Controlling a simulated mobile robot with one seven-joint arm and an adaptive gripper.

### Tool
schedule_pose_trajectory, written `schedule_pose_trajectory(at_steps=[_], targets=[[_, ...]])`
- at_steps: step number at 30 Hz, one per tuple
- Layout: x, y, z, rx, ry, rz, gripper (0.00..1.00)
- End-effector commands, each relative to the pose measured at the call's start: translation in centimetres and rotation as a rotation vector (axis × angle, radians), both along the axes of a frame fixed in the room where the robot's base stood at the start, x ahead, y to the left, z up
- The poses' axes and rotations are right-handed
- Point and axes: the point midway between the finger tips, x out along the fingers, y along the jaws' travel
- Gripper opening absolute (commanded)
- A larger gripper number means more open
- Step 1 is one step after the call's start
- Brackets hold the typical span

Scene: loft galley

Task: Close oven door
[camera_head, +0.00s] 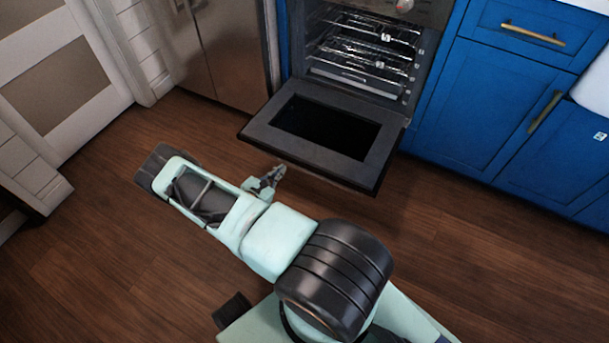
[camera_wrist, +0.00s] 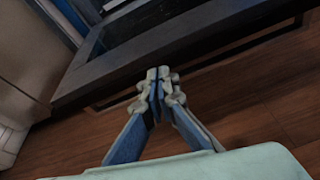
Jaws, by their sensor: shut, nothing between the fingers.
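The oven (camera_head: 368,50) stands at the back, its cavity with wire racks in view. Its dark door (camera_head: 370,165) is folded down, roughly level, with a dark glass pane in the middle. My gripper (camera_head: 279,171) is in front of the door, near its left part of the front edge. In the wrist view the shut, empty fingertips (camera_wrist: 158,73) appear over the door's front edge (camera_wrist: 110,88). I cannot tell whether they touch it. My arm fills the lower middle of the head view.
Blue cabinets (camera_head: 475,105) with brass handles stand right of the oven. A steel fridge-like front (camera_head: 225,50) stands to its left. A white panelled door or wall (camera_head: 60,75) is at far left. The wooden floor (camera_head: 430,260) is clear at right.

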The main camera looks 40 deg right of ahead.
Motion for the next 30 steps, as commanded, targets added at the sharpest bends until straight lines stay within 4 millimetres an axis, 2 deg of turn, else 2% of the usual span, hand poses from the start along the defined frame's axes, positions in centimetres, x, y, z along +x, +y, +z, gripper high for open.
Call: schedule_pose_trajectory(at_steps=[1,3,6,9,14,26,27,30], targets=[[-2.0,0.0,-2.1,-0.009,0.051,0.016,0.0],[-4.0,0.1,-4.1,-0.017,0.102,0.034,0.0],[-5.9,0.2,-5.8,-0.022,0.148,0.049,0.0],[-6.7,0.1,-6.6,-0.025,0.169,0.057,0.0],[-6.3,-1.3,-7.5,-0.025,0.172,0.056,0.0],[-3.3,-8.7,-10.6,-0.025,0.17,0.054,0.0],[-3.1,-8.6,-9.5,-0.025,0.169,0.057,0.0],[-3.1,-8.4,-8.0,-0.025,0.171,0.058,0.0]])
